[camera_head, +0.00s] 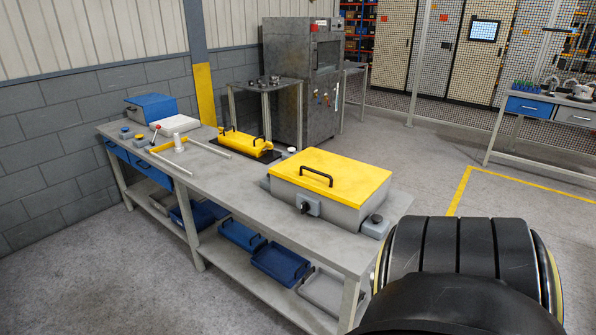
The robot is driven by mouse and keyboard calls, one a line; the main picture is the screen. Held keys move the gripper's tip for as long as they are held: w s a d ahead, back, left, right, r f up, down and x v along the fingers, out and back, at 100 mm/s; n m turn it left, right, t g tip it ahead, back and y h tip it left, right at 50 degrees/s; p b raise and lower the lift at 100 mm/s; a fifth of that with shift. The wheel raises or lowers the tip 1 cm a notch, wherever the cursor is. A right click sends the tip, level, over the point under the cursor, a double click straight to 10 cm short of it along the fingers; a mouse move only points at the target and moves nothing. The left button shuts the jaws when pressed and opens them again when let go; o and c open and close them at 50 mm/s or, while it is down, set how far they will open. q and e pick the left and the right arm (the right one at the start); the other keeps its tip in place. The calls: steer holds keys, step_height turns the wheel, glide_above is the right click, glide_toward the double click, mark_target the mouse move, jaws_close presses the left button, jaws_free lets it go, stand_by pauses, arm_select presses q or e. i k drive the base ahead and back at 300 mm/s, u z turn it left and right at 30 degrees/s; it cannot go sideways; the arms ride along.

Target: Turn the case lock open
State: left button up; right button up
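A grey case (341,207) with a yellow lid (335,174) sits on the near right part of the long grey workbench. The lid is down and has a black handle (316,175) on top. The case lock (308,207), a small grey block with a dark knob, is on the case's front face, left of its middle. The knob is too small for me to tell which way it is turned. Neither of my grippers is in view, and nothing touches the case lock.
The workbench (224,179) also carries a small grey block with a dark knob (375,224), a yellow handled part (248,143) and a blue-lidded box (151,112). Blue trays (279,263) lie on its lower shelf. Open floor (110,270) lies in front.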

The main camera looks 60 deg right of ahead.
mark_target(305, 207)
steer(key=z, duration=0.65)
steer(key=i, duration=1.7)
steer(key=z, duration=1.9)
steer(key=i, duration=0.75)
steer(key=z, duration=0.8)
